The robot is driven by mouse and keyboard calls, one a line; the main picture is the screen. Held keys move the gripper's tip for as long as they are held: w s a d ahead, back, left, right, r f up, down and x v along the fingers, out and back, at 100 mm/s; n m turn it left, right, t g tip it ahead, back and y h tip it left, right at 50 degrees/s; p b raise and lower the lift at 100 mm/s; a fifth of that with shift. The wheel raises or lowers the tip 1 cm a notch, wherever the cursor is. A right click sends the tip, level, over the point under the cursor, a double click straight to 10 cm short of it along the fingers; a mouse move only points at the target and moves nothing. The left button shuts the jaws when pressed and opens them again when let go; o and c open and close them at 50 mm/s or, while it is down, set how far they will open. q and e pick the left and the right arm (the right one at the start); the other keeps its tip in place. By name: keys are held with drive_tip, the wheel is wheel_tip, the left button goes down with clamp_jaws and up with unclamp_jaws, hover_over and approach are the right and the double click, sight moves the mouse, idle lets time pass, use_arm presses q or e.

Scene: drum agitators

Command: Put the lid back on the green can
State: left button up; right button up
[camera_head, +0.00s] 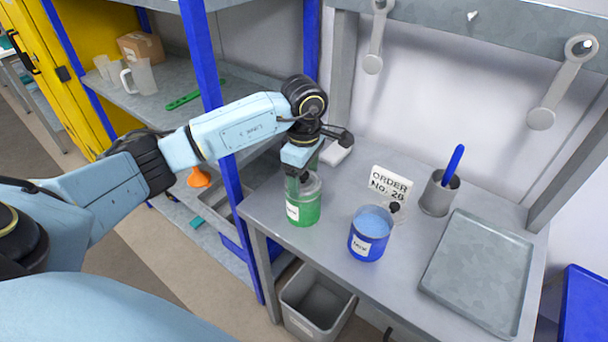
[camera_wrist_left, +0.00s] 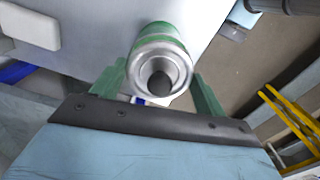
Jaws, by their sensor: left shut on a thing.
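The green can (camera_head: 303,208) with a white label stands upright on the grey bench near its left edge. My left gripper (camera_head: 300,180) points down at the can's top. The silvery lid (camera_wrist_left: 161,62) with a dark knob (camera_wrist_left: 160,82) shows between its green fingers in the left wrist view, with the green can body (camera_wrist_left: 165,30) beyond it. The gripper is shut on the lid. The lid is at or very near the can's rim; I cannot tell whether it is seated.
A blue can (camera_head: 368,236) holding light blue stuff stands to the right, a dark knob by its rim. Behind are an order sign (camera_head: 390,185), a grey cup (camera_head: 438,195) and a white block (camera_head: 336,153). A grey tray (camera_head: 480,270) lies at right. A blue shelf post (camera_head: 222,150) stands left.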

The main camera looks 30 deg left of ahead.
use_arm(q)
drive_tip(key=shift+f+b, duration=0.15)
drive_tip(key=shift+b, duration=0.25)
idle(1.0)
idle(0.4)
drive_tip(key=o, duration=1)
drive_tip(key=shift+o, duration=0.3)
drive_tip(key=shift+r+p, duration=2.1)
drive_tip(key=shift+r, duration=1.45)
clamp_jaws()
